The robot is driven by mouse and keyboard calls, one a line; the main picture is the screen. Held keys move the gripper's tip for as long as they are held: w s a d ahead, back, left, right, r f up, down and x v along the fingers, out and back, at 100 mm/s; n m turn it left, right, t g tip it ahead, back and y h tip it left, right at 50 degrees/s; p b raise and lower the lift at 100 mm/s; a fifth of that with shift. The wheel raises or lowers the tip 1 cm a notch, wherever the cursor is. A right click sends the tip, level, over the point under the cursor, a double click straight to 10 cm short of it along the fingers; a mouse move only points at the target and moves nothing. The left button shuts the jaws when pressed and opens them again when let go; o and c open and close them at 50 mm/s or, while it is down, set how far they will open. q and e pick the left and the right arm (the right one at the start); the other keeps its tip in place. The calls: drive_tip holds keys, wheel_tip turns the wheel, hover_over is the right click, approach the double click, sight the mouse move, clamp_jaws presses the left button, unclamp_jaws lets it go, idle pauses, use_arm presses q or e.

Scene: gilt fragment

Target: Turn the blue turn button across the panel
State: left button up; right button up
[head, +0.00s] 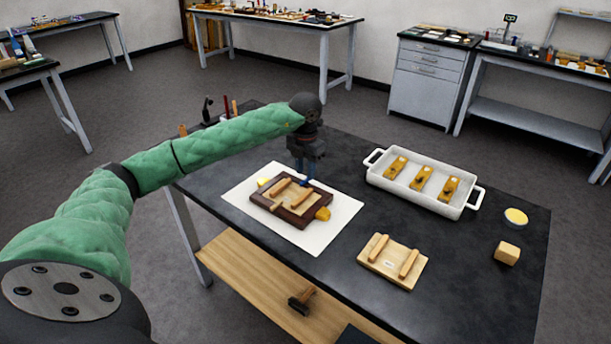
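A dark wooden frame (290,215) lies on a white sheet (335,222) on the black table. It holds a pale panel (287,197) with two wooden bars. A small blue piece (307,182), seemingly the blue turn button, shows at the frame's far edge. Yellow pieces show at the frame's far left and near right (323,214) corners. My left gripper (304,176) points down right over the blue piece, its tips at or very close to it. The gripper hides part of it, so I cannot tell whether the fingers are closed on it. My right gripper is out of view.
A white tray (415,202) with three yellow-brown blocks stands right of the frame. A loose pale panel with two bars (392,262) lies nearer. A wooden block (507,253) and a round yellow-topped dish (516,216) are at the right. Small upright tools stand at the far left edge.

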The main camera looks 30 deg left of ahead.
sight(306, 179)
use_arm(q)
wheel_tip(306, 179, up, 4)
drive_tip(key=shift+b, duration=0.45)
drive_tip(key=shift+r, duration=0.75)
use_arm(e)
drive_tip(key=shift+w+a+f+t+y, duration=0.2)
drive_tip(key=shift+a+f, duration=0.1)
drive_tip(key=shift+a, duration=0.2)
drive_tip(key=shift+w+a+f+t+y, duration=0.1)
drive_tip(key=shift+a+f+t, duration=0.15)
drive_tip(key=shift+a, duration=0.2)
